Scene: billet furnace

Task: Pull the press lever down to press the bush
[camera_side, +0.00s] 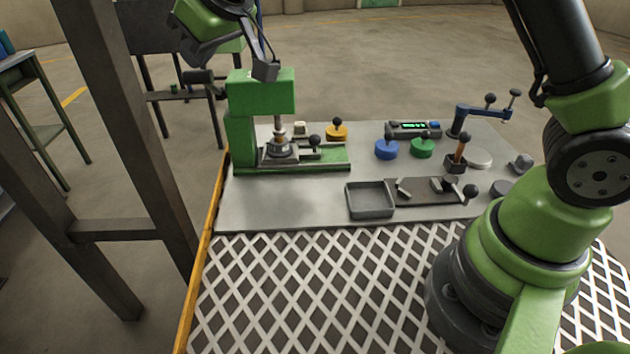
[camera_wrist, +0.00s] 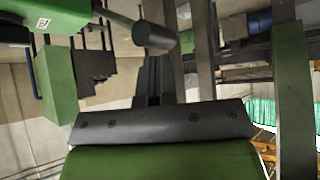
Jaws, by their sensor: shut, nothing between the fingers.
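The green press (camera_side: 238,128) stands at the back left of the bench. Its lever (camera_side: 199,76) ends in a dark cylindrical grip, which sticks out to the left of the press head. In the wrist view the lever's dark grip (camera_wrist: 155,36) shows close up, near my finger ends.
A grey tray (camera_side: 370,201) lies in the middle of the bench, beside a dark plate with clamps. A blue-armed fixture (camera_side: 485,112) is at the back right. The front mesh area is clear.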

